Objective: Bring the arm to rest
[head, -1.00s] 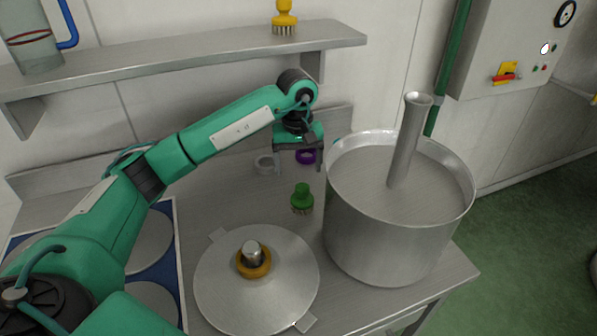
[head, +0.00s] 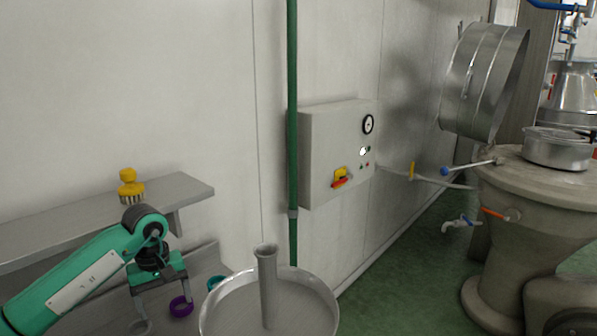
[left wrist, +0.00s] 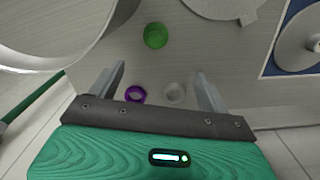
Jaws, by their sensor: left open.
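My left gripper (head: 161,289) hangs below the green left arm (head: 75,279) at the lower left of the head view. Its jaws are apart and empty above the steel table. In the left wrist view, the open fingers of the left gripper (left wrist: 160,82) point toward the table. A purple ring (left wrist: 135,94) and a pale grey ring (left wrist: 175,92) lie beyond and between them, apart from the fingers. The purple ring (head: 181,306) also shows in the head view. My right gripper is not in view.
A steel pot (head: 325,312) with an upright tube (head: 267,285) stands beside the gripper. A wall shelf (head: 100,222) holds a yellow brush (head: 130,187). A green brush (left wrist: 155,36) stands on the table. A control box (head: 335,150) and green pipe (head: 292,130) are on the wall.

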